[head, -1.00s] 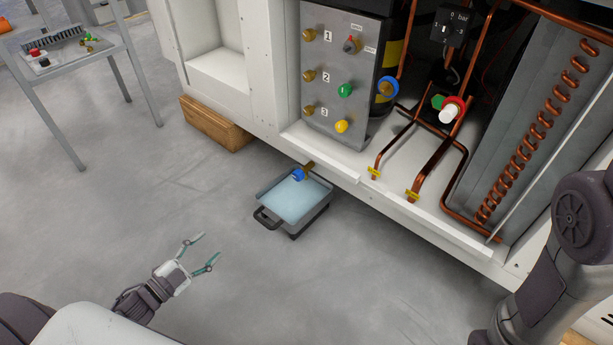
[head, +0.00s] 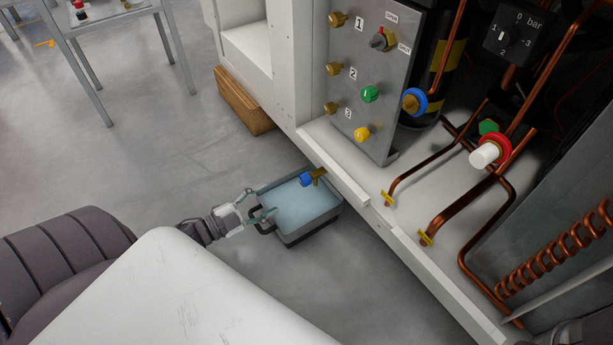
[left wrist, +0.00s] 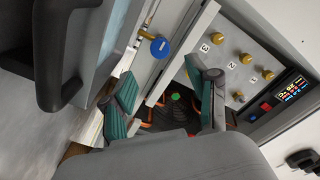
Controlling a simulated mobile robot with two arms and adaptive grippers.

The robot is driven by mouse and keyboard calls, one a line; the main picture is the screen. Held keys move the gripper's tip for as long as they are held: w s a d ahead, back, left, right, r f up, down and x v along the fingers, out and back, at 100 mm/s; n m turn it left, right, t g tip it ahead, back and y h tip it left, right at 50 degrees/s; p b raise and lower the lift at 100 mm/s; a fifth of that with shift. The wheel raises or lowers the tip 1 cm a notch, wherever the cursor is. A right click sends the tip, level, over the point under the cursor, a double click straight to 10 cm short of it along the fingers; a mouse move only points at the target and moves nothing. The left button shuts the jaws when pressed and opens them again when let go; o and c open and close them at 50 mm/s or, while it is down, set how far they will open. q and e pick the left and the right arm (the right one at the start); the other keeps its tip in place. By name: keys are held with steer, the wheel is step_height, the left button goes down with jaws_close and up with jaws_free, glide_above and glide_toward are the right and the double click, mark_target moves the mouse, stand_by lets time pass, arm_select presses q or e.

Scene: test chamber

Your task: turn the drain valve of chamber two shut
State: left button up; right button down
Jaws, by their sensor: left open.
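A brass valve with a blue handle (head: 308,179) sticks out from under the machine's front edge, above a grey tray (head: 290,240) of pale blue liquid. I see no chamber number on this valve. In the left wrist view the blue handle (left wrist: 160,47) lies just beyond the fingertips, slightly above the middle. My left gripper (head: 262,203) is open and empty, at the tray's near left end by its dark handle, short of the valve. The green-padded fingers of the left gripper (left wrist: 159,68) show apart in the left wrist view. My right gripper is out of view.
A grey panel (head: 347,85) numbered 1, 2, 3 carries brass, green and yellow knobs. Blue (head: 415,102) and red (head: 495,149) handwheels and copper pipes stand right of it. A wooden block (head: 243,102) is under the cabinet. Floor left of the tray is clear.

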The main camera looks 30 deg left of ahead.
mark_target(301, 182)
arm_select(q)
steer(key=b+x, duration=0.5)
steer(key=x, duration=0.5)
steer(key=shift+f, duration=0.15)
steer(key=shift+w+d+b, duration=0.3)
steer(key=shift+w+b, duration=0.05)
steer(key=shift+w, duration=0.3)
steer(key=shift+c, duration=0.3)
jaws_close()
